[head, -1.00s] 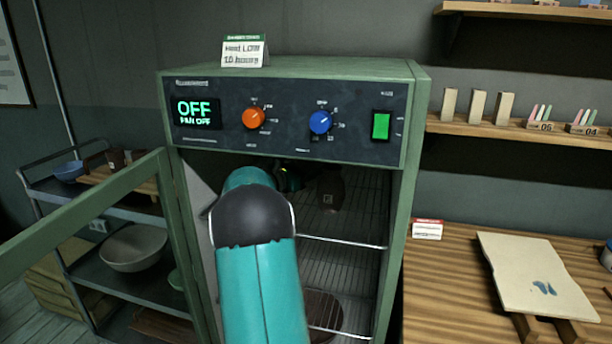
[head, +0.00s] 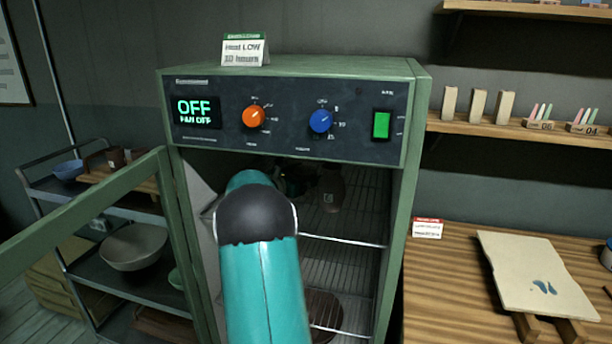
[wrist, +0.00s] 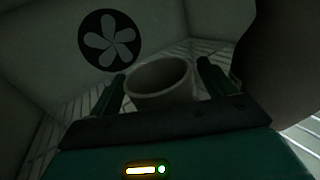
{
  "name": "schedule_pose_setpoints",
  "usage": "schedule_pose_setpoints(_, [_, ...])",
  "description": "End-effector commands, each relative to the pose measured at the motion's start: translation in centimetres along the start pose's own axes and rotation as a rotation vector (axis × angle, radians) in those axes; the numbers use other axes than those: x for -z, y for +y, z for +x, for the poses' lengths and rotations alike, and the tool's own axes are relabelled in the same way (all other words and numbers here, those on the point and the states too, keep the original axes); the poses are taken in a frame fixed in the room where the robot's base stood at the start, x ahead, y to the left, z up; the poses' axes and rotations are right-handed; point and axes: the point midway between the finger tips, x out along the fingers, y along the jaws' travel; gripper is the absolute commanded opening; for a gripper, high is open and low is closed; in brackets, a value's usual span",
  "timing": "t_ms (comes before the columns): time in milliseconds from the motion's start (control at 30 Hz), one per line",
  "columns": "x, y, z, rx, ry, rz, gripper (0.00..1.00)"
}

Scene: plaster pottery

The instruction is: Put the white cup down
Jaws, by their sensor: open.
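The white cup (wrist: 160,88), grey in the dim light, stands in the wrist view on a wire shelf inside the green cabinet (head: 418,150). Its open mouth and near rim show; its lower part is hidden behind my gripper's body. My gripper (wrist: 162,72) is open, with one finger on each side of the cup. A gap seems to show at the right finger; whether the left finger touches I cannot tell. In the head view my arm reaches into the cabinet's upper level and hides the cup.
A dark brown pot (head: 331,188) stands on the same shelf, right of my gripper. A fan vent (wrist: 110,40) is on the cabinet wall. The cabinet door (head: 80,210) stands open at left. A lower rack holds a brown round object (head: 324,312). The display reads OFF.

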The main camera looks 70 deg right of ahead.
Motion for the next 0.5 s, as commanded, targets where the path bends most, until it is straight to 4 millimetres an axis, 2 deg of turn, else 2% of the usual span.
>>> schedule_pose_setpoints(167, [-0.2,0.1,-2.2,-0.003,-0.002,0.0,0.82])
schedule_pose_setpoints(500, [-0.2,0.1,-9.5,-0.003,-0.001,0.001,0.82])
